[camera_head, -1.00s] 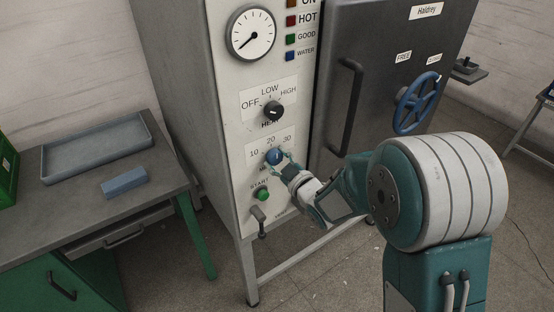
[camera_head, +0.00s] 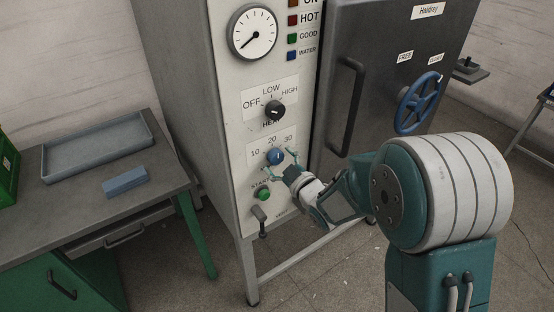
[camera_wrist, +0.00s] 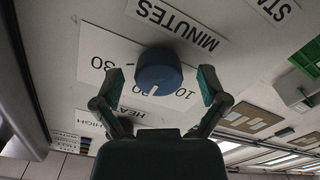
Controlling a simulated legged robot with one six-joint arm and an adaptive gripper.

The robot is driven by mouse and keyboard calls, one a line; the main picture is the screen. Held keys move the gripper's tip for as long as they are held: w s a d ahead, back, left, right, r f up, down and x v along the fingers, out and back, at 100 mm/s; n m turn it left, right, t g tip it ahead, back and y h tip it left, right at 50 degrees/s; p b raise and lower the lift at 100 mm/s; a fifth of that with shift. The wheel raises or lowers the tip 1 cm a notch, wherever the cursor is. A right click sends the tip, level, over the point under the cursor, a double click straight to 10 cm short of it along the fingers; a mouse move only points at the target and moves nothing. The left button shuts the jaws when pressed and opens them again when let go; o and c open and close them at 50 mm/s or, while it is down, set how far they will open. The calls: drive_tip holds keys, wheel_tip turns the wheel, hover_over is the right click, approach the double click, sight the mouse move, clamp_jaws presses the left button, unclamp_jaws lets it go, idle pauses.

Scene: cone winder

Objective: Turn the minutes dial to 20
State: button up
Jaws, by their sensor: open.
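The minutes dial (camera_head: 275,157) is a round blue knob on the front panel, under the printed 10, 20 and 30. It also shows in the wrist view (camera_wrist: 158,72), where the panel appears upside down. There its white mark faces the number side, roughly at the middle of the scale; the 20 is not clear beside it. In the head view the 20 (camera_head: 272,140) is just above the knob. My gripper (camera_head: 281,164) is open, its fingers spread on either side of the knob and apart from it; both fingers also show in the wrist view (camera_wrist: 161,82).
The black heat knob (camera_head: 274,111) is above the dial. The green start button (camera_head: 263,194) and a lever (camera_head: 259,213) are below it. The door handle (camera_head: 347,106) and blue handwheel (camera_head: 418,103) are to the right. A table with a grey tray (camera_head: 98,157) stands left.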

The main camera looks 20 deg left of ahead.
drive_tip(key=v, duration=1.1)
drive_tip(key=shift+s, duration=0.15)
drive_tip(key=shift+d+f, duration=0.1)
drive_tip(key=d+r+m+h, duration=0.35)
drive_tip(key=d+h, duration=0.25)
drive_tip(key=d, duration=0.2)
drive_tip(key=d+r+m+h, duration=0.3)
drive_tip(key=d+m+h, duration=0.2)
drive_tip(key=d, duration=0.3)
drive_tip(key=s+d+r+m+g+h, duration=0.1)
drive_tip(key=s+d+m+g, duration=0.2)
drive_tip(key=s, duration=0.6)
drive_tip(key=s+d+r+m+g+h, duration=0.1)
drive_tip(key=s+d+r+m+g, duration=0.1)
drive_tip(key=s, duration=0.8)
drive_tip(key=shift+s+d+m+g+h, duration=0.25)
drive_tip(key=shift+d+m+g+h, duration=0.35)
drive_tip(key=shift+m, duration=0.65)
drive_tip(key=shift+d, duration=0.15)
